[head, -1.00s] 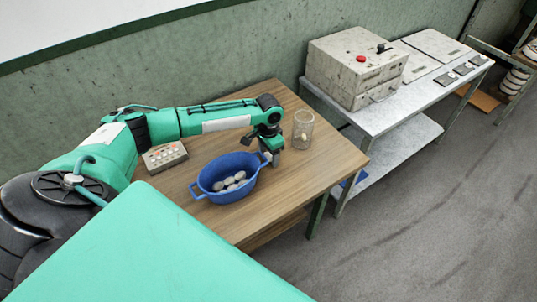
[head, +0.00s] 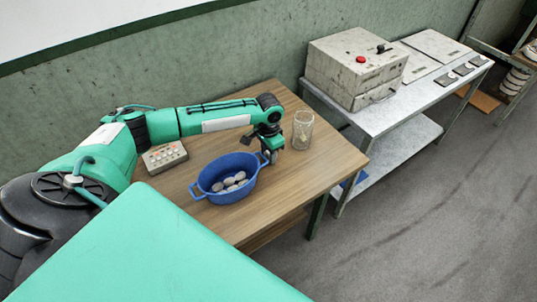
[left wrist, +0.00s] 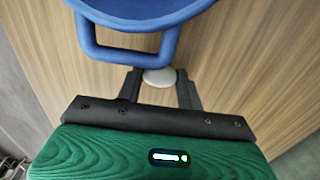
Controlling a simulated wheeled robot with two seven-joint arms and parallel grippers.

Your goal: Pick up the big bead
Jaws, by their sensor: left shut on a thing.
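The big bead (left wrist: 159,77) is a pale, rounded piece in the left wrist view, just below the blue basin's handle. My left gripper (left wrist: 160,88) has one finger on each side of it and is shut on it. In the head view my left gripper (head: 270,158) points down low over the wooden table, at the right end of the blue basin. The bead cannot be made out there. I cannot tell whether it touches the table. My right gripper is not in view.
The blue basin (head: 208,178) holds several grey oval pieces. A glass jar (head: 303,130) stands right of my gripper. A grey box with orange and white knobs (head: 165,156) sits on the left of the wooden table (head: 325,160). A metal bench (head: 400,110) stands behind.

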